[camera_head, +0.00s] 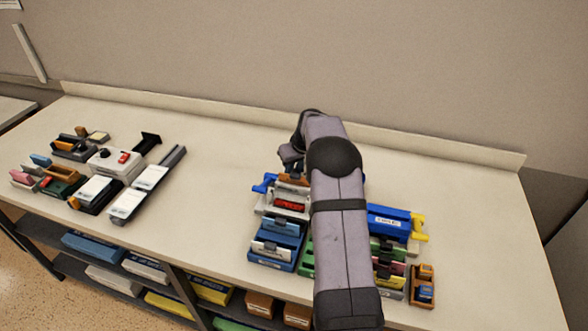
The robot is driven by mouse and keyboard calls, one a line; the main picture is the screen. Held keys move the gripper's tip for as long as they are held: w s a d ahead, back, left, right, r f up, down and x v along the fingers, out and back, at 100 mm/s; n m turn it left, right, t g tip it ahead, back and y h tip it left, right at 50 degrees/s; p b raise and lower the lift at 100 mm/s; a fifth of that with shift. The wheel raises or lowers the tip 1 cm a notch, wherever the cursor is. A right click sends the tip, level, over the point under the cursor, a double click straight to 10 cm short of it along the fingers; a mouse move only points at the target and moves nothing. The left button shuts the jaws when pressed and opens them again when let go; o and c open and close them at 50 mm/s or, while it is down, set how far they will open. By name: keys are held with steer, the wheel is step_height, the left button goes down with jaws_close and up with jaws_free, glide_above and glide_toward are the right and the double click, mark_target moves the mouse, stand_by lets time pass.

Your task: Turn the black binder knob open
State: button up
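My arm reaches over the right half of the table, and its end bends down at the back of the right-hand group of objects. My gripper (290,160) is small, dark and partly hidden there, so I cannot tell whether it is open or shut. It is close above a brown and grey item (293,179). I cannot pick out the black binder knob with certainty; it may be hidden by my arm or gripper.
The white table (215,185) is clear in the middle. A blue box with yellow handle (390,221), a blue tray (268,261) and a brown holder (423,271) crowd around my arm. A white box with red button (113,160) stands left. A wall is behind.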

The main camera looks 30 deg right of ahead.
steer(key=o, duration=0.8)
steer(key=shift+b+v, duration=1.35)
steer(key=shift+v, duration=2.35)
steer(key=shift+f, duration=0.1)
